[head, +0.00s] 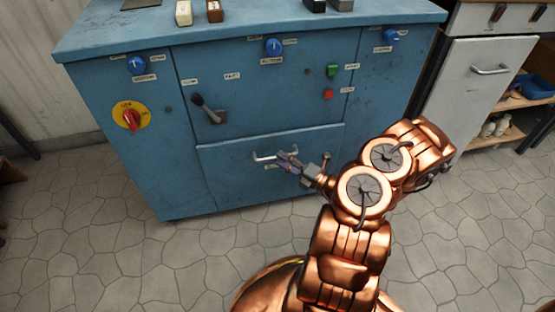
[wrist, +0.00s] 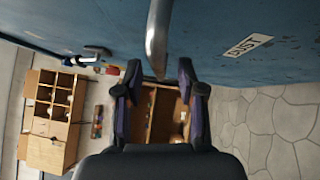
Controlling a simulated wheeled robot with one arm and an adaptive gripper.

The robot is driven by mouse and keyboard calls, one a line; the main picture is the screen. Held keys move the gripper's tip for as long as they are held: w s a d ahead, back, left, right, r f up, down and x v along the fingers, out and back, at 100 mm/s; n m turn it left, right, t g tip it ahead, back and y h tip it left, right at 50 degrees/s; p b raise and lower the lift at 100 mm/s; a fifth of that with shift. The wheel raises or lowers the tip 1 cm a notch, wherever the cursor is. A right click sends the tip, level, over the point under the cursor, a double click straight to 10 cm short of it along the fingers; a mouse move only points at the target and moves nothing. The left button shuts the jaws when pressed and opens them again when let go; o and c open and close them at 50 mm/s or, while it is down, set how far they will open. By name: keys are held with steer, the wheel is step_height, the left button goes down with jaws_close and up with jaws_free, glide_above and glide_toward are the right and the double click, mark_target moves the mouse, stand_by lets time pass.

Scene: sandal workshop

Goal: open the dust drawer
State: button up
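The dust drawer (head: 232,175) is the wide blue front low in the middle of the blue cabinet, and it looks shut. A white label reading DUST (wrist: 248,46) shows on blue metal in the wrist view. A bare metal bar handle (wrist: 158,35) comes down from the top of the wrist view and ends between the fingertips as seen there. My gripper (head: 277,160) is in front of the drawer's upper part; it also shows in the wrist view (wrist: 158,75). Its two dark fingers are apart, with nothing gripped. I cannot tell whether they touch the bar.
The blue cabinet (head: 185,190) carries a black lever (head: 207,108), a red-and-yellow rotary switch (head: 131,117), blue knobs, and green and red buttons. A grey cabinet (head: 470,95) and a shelf with a blue bin (head: 536,86) stand at right. The stone floor in front is clear.

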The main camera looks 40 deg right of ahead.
steer(key=shift+x, duration=1.25)
jaws_close()
